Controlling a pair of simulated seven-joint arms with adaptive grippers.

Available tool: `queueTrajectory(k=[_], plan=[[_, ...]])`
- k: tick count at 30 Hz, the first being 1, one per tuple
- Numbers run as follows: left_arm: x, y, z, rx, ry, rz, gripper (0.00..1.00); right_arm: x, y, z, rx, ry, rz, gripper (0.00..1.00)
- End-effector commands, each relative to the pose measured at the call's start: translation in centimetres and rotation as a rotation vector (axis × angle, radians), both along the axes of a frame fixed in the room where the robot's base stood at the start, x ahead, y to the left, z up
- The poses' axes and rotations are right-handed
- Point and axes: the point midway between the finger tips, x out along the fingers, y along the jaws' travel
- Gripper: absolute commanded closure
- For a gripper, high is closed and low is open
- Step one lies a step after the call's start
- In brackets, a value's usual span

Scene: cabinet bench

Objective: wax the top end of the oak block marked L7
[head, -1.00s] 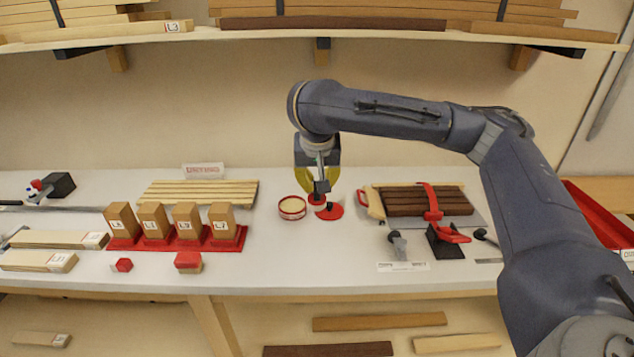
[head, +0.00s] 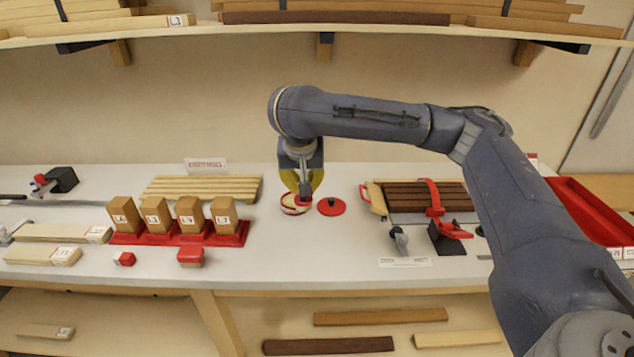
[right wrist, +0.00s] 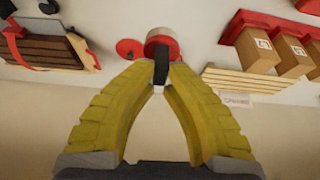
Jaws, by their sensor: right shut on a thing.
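In the right wrist view the dark handle (right wrist: 161,66) sits between the yellow fingertips, in front of the red-and-pale tin. Several oak blocks stand upright in a red rack (head: 180,239) at the left. The rightmost block (head: 223,209) has a small label that seems to read L7. My left gripper is not in view.
A red lid (head: 331,206) with a dark knob lies right of the tin. Slatted wood (head: 200,188) lies behind the rack. Red sanding blocks (head: 190,257) lie in front. A shelf runs above.

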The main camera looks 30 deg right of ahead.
Motion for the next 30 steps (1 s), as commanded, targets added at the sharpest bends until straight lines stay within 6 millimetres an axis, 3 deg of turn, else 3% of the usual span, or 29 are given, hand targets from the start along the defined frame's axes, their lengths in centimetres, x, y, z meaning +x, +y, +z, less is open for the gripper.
queueTrajectory(k=[6, 15, 21, 30], plan=[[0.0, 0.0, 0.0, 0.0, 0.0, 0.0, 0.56, 6.1, 2.0, -1.7, -0.001, 0.0, -0.122, 1.0], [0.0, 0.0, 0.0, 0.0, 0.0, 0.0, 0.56, 13.3, 1.7, -4.3, -0.003, -0.002, -0.362, 1.0], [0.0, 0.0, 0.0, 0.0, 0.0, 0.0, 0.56, 16.6, 0.1, -6.0, -0.005, -0.004, -0.53, 1.0], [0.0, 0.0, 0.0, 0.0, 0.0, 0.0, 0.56, 19.0, -3.9, -7.0, -0.008, -0.007, -0.726, 1.0]])
